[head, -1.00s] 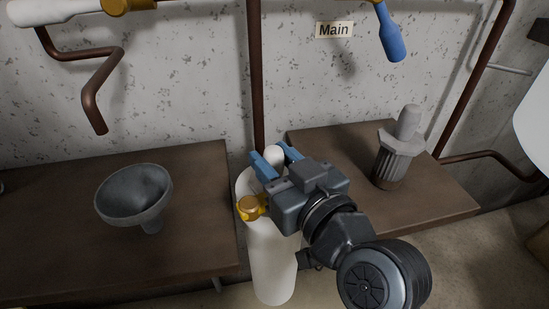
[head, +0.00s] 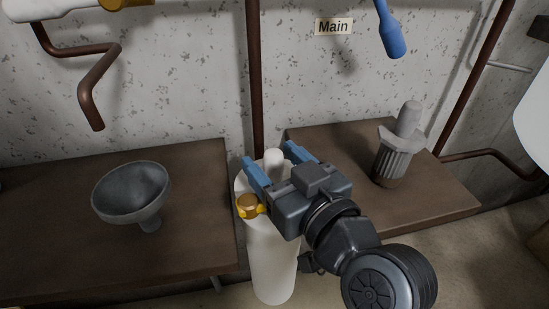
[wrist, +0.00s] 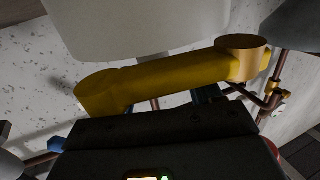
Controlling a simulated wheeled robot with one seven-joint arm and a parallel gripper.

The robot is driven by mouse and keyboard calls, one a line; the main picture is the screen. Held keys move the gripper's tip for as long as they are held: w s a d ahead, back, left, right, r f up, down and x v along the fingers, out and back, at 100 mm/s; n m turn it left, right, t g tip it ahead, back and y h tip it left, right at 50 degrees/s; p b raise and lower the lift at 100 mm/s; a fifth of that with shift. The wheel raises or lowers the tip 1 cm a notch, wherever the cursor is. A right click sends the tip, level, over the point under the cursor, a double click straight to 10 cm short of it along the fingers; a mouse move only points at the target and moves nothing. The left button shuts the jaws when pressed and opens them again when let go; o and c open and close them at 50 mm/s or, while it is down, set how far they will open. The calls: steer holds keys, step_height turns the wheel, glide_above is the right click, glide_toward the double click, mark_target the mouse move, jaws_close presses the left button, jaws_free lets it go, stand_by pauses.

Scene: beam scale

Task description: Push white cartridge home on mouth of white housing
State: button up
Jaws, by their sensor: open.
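The white housing (head: 272,262) is a tall upright white cylinder at the middle of the head view. The white cartridge (head: 273,160) shows as a rounded white tip standing up at the housing's mouth. Its lower part is hidden by my gripper, so I cannot tell how deep it sits. My gripper (head: 269,153) is open, with one blue finger on each side of the cartridge and a visible gap on both sides. In the wrist view neither the cartridge nor its seat can be made out.
A yellow-brass fitting (head: 250,206) sits on the housing's near left side. A grey funnel (head: 132,193) is on the left bench, and a grey ribbed part (head: 397,150) stands on the right bench. A brown vertical pipe (head: 256,80) rises behind the housing.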

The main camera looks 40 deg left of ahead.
steer(key=v, duration=0.6)
steer(key=shift+d+f, duration=0.2)
steer(key=shift+s+d+r, duration=0.15)
steer(key=shift+d, duration=0.2)
steer(key=shift+r, duration=0.1)
steer(key=shift+c, duration=0.3)
